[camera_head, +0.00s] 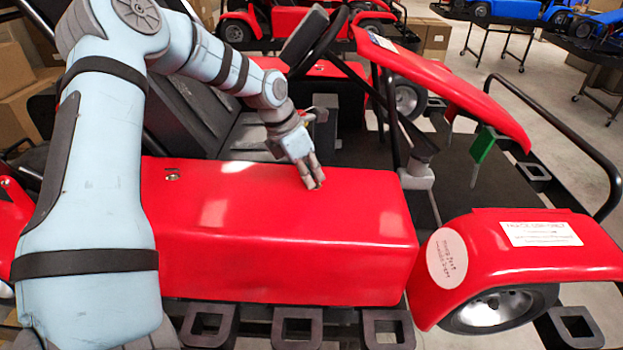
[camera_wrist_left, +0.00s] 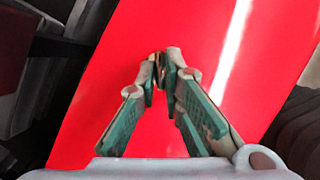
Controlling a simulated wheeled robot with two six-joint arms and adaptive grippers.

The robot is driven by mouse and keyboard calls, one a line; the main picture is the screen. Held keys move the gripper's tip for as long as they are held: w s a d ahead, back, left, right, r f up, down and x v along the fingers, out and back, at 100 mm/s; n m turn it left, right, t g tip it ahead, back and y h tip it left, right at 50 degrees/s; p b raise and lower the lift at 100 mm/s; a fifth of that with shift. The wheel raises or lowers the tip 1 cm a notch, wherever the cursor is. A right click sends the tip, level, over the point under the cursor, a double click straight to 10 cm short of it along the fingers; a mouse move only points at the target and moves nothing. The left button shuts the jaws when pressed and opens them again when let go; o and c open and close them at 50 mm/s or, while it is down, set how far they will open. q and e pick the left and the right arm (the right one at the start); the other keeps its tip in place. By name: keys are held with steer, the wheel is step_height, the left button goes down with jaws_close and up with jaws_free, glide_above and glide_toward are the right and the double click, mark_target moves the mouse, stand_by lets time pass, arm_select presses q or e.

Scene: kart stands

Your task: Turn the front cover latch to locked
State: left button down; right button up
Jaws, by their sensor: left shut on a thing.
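The red side cover (camera_head: 290,225) of the kart lies closed along its side. It also fills much of the left wrist view (camera_wrist_left: 110,110). My left gripper (camera_head: 313,184) reaches down to the cover's top near its front end. In the left wrist view its two fingers (camera_wrist_left: 167,62) meet at the tips, shut on the front cover latch. Only a small metallic bit shows between the tips, so the latch's angle cannot be told. A second small metal latch (camera_head: 172,173) is at the cover's rear end. My right gripper is not in view.
The steering wheel (camera_head: 320,40) and black seat (camera_head: 235,130) are behind the cover. A red front fender (camera_head: 480,265) with labels stands at the right. A green-handled tool (camera_head: 483,147) stands upright near the front bars. Other karts and boxes are in the background.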

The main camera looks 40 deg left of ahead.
arm_select(q)
steer(key=m+b, duration=0.1)
steer(key=m+h+b, duration=0.1)
steer(key=shift+w+a+f+m, duration=0.15)
steer(key=shift+m, duration=0.15)
steer(key=shift+r+m+g+h+b, duration=0.1)
steer(key=shift+m+g+h+b, duration=0.15)
steer(key=shift+m+b, duration=0.4)
steer(key=shift+r+m+g+h+b, duration=0.1)
steer(key=shift+m+g+h+b, duration=0.2)
steer(key=shift+m, duration=0.65)
steer(key=shift+a, duration=0.1)
steer(key=c, duration=1.7)
jaws_free()
steer(key=shift+w, duration=0.1)
steer(key=v, duration=1.2)
steer(key=shift+w+r, duration=0.1)
